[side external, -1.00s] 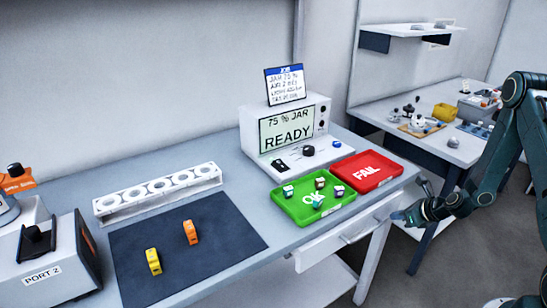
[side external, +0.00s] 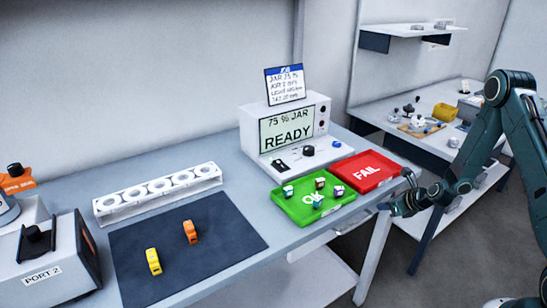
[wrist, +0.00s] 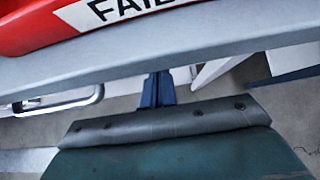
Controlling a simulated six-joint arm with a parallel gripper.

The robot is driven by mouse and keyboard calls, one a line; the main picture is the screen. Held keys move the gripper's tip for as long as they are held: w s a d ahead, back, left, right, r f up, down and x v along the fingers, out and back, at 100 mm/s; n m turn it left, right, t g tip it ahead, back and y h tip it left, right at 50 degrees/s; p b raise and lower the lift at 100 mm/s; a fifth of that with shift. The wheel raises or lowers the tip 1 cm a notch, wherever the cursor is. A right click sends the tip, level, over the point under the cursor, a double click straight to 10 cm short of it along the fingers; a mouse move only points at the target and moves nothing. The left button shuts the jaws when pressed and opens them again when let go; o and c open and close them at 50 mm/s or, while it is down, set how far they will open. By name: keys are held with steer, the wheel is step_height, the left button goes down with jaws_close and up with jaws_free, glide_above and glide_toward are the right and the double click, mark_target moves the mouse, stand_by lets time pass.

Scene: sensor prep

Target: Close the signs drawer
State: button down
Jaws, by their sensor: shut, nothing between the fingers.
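The white drawer (side external: 318,243) sits under the front edge of the bench, below the green OK tray. Its front looks close to the bench edge; I cannot tell whether it is fully flush. Its signs, if any, are hidden. The drawer's metal handle (wrist: 65,103) shows at the left in the wrist view. My gripper (side external: 385,207) is at the right end of the drawer, by the bench edge. In the wrist view my blue fingers (wrist: 158,88) are together and empty, right of the handle; contact with the drawer front is unclear.
The red FAIL tray (side external: 383,181) lies close above my gripper. A dark mat (side external: 215,240) with a yellow and an orange block is farther left. The bench leg (side external: 374,255) stands below my gripper.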

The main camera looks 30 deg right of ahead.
steer(key=shift+w+r, duration=0.1)
steer(key=shift+w, duration=0.35)
steer(key=shift+s+a, duration=0.1)
steer(key=s+r, duration=0.6)
steer(key=s, duration=0.5)
steer(key=shift+s+r, duration=0.35)
steer(key=shift+r, duration=0.05)
steer(key=shift+r, duration=0.1)
